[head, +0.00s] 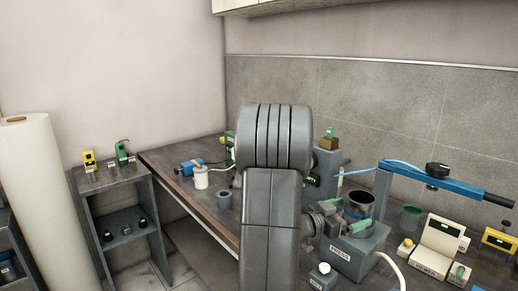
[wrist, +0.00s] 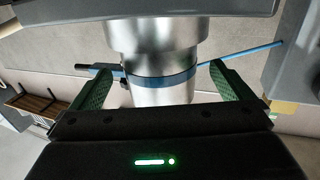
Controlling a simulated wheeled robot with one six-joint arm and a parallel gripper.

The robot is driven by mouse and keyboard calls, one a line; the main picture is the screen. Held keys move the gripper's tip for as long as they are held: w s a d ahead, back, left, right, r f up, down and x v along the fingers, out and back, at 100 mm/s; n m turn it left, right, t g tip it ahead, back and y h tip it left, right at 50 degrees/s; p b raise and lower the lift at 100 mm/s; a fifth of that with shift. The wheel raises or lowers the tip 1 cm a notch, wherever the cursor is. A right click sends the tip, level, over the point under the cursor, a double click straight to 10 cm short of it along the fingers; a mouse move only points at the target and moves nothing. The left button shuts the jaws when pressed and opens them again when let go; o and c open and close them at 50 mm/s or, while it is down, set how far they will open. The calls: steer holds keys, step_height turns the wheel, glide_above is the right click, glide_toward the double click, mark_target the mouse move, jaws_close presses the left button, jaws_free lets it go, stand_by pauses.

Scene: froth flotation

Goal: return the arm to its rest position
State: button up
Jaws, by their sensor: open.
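My grey arm (head: 270,190) rises in the middle of the head view and covers part of the bench. My gripper (wrist: 160,74) shows in the wrist view, with its two green-padded fingers spread wide apart. A silvery cylinder (wrist: 160,45) with a blue band fills the space between the fingers in that picture. I cannot tell how far it is from them, and no finger visibly touches it.
Scales (head: 438,248) stand at right. A small shelf unit (head: 112,178) and a white roll (head: 40,200) stand at left.

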steer(key=x, duration=0.3)
steer(key=shift+d+p, duration=0.3)
steer(key=shift+d, duration=0.05)
steer(key=shift+w+d+r, duration=0.1)
steer(key=shift+w+d, duration=0.05)
steer(key=shift+r, duration=0.15)
